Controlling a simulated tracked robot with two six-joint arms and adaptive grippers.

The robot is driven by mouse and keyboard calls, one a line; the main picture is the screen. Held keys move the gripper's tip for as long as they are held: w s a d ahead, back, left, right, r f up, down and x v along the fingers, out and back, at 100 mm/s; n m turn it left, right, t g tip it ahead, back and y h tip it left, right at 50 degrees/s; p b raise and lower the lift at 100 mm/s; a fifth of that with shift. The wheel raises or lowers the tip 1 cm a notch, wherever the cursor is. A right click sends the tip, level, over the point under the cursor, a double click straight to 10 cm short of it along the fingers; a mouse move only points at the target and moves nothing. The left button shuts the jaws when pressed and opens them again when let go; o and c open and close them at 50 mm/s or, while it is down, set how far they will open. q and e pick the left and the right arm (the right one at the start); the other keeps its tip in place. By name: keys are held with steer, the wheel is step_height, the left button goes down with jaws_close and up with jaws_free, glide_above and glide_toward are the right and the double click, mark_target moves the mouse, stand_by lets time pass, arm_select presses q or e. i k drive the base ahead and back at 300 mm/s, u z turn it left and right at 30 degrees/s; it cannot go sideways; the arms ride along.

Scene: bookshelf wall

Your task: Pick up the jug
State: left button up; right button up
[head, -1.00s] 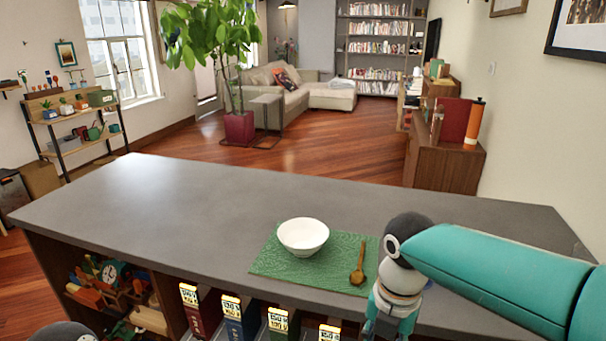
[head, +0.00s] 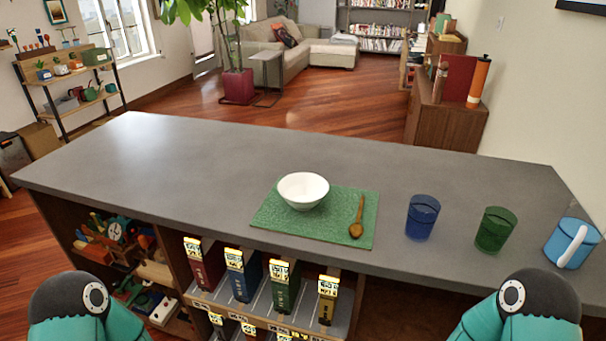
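A blue jug (head: 566,244) with a white handle stands upright on the grey counter (head: 150,165) at the right, near its front edge. My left arm shows at the bottom left, in front of the shelf. Both grippers are outside the picture, so what they hold is hidden.
A green cup (head: 495,231) and a dark blue cup (head: 422,217) stand left of the jug. A white bowl (head: 303,192) and a wooden spoon (head: 357,222) are on a green mat (head: 270,215). Binders (head: 243,279) and toys (head: 115,235) fill the shelves below. The counter's left half is clear.

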mark_target(581, 229)
steer(key=u, duration=1.7)
steer(key=i, duration=0.1)
steer(key=z, duration=3.25)
